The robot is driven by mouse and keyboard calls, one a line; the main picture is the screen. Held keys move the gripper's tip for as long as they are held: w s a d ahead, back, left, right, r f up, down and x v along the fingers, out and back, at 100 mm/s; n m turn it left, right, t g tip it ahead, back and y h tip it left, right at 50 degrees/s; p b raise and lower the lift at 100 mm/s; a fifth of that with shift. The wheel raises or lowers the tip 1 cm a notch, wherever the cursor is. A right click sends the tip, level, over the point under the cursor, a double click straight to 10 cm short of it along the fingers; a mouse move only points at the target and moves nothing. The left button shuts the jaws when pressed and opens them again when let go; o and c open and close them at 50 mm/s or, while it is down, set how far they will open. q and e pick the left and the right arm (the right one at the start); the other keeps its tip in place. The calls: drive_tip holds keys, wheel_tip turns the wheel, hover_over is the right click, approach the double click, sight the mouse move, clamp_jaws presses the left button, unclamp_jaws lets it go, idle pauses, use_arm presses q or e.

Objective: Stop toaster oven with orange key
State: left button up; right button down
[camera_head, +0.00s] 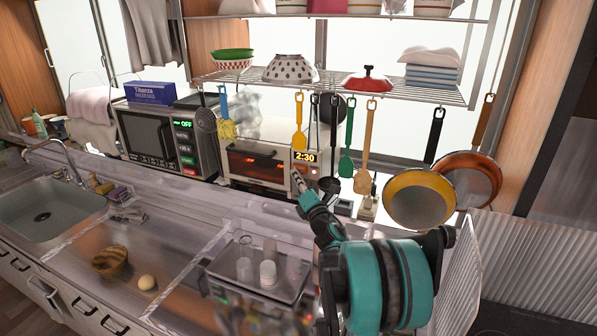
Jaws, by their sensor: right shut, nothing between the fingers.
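The toaster oven (231,163) stands against the back of the counter, with an orange glow behind its glass door. Its display (305,157) reads 2:30. A small reddish-orange key (314,172) seems to show below the display, but it is too small to be sure. My right gripper (297,177) is shut and empty, with its tip in front of the lower left of the control panel. I cannot tell whether it touches the panel. The gripper and wrist hide part of the oven's lower right. My left gripper is not in view.
A microwave (145,138) stands left of the oven. Utensils, including a yellow spatula (300,128) and a green spatula (347,150), hang from the rack (400,91) near the panel. Pans (420,199) hang at right.

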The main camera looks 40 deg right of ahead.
drive_tip(key=shift+w+d, duration=0.4)
drive_tip(key=shift+d, duration=0.4)
idle(1.0)
idle(0.4)
drive_tip(key=shift+s+a, duration=0.3)
drive_tip(key=shift+a, duration=0.3)
drive_tip(key=shift+s+a, duration=0.3)
drive_tip(key=shift+a, duration=0.25)
drive_tip(key=shift+s+a, duration=0.4)
drive_tip(key=shift+a, duration=0.35)
drive_tip(key=shift+s+a, duration=0.35)
drive_tip(key=shift+a, duration=0.35)
drive_tip(key=shift+s+a, duration=0.4)
drive_tip(key=shift+a, duration=0.35)
